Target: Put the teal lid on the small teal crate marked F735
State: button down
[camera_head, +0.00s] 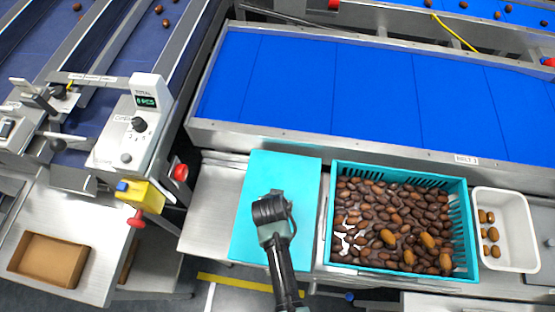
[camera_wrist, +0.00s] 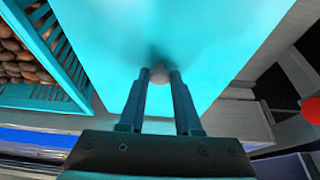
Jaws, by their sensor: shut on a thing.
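The teal lid (camera_head: 248,222) is a flat rectangle in the head view, left of the teal crate. My gripper (camera_wrist: 160,78) is shut on a small pale knob at the middle of the lid (camera_wrist: 215,40), as the wrist view shows. In the head view my gripper (camera_head: 272,210) covers the lid's centre. I cannot tell whether the lid rests on the steel table or hangs just above it. The teal crate (camera_head: 400,168) is open and full of brown dates. Its slotted wall (camera_wrist: 62,45) shows at the left of the wrist view. No F735 mark is readable.
A white tray (camera_head: 528,232) with several dates stands right of the crate. A blue belt (camera_head: 350,88) with a steel rail runs behind. A weighing unit (camera_head: 140,125) with a yellow box (camera_head: 143,196) stands left. Bare steel table (camera_head: 210,205) shows left of the lid.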

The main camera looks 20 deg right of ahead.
jog(key=shift+f, duration=0.15)
jog(key=shift+c, duration=0.6)
grip_release()
jog(key=shift+r+p, duration=3.25)
jog(key=shift+r, duration=0.3)
jog(key=shift+f, duration=0.1)
